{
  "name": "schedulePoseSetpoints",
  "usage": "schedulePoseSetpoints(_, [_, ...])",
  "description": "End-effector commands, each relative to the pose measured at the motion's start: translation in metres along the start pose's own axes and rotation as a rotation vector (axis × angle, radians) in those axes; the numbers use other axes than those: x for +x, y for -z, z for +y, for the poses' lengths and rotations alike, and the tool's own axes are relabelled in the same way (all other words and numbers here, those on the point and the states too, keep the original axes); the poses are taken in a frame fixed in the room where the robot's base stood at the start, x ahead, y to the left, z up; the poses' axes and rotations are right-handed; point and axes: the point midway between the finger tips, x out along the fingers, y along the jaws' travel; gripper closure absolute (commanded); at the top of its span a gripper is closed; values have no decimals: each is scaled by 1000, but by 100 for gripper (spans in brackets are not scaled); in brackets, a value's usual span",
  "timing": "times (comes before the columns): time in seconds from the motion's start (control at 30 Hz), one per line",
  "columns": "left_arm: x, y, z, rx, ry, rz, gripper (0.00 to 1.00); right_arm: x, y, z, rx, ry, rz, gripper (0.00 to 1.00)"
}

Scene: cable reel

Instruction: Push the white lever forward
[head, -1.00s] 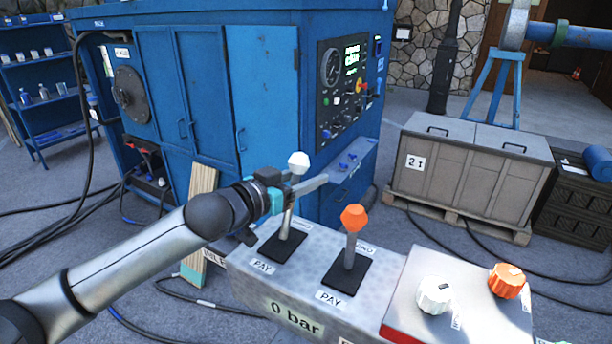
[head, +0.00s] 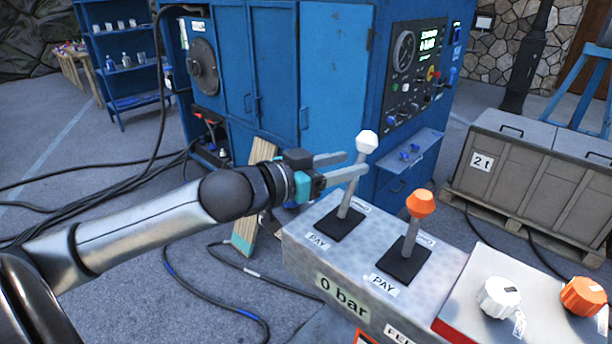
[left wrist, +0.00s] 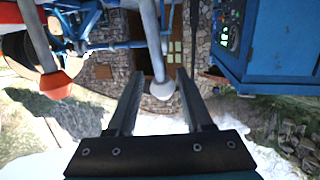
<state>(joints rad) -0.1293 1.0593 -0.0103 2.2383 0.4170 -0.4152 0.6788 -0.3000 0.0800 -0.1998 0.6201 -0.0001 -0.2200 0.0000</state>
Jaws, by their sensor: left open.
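The white lever (head: 352,192) stands on the left of the grey control box, on a black plate, its white knob (head: 367,142) up and leaning right in the head view. My left gripper (head: 355,163) is open and comes from the left at the shaft, just below the knob. One fingertip overlaps the shaft; I cannot tell whether it touches. In the left wrist view the white knob (left wrist: 163,89) shows between the two fingers, which look apart from it. An orange-knobbed lever (head: 420,203) stands to the right; it also shows in the left wrist view (left wrist: 56,86).
The grey control box (head: 325,250) also has a white dial (head: 498,297) and an orange dial (head: 583,297) at its right. A large blue cabinet (head: 335,70) stands behind the levers. Grey crates (head: 530,165) are at right. Cables lie on the floor at left.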

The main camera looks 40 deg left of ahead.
Motion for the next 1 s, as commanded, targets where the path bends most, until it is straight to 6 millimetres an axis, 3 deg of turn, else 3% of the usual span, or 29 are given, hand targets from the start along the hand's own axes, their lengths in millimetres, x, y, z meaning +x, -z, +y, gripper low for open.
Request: schedulePoseSetpoints(1.0, [-71, 0, 1, -3, -2, -2, 49, -5, 0, 0, 0, 0, 0, 50])
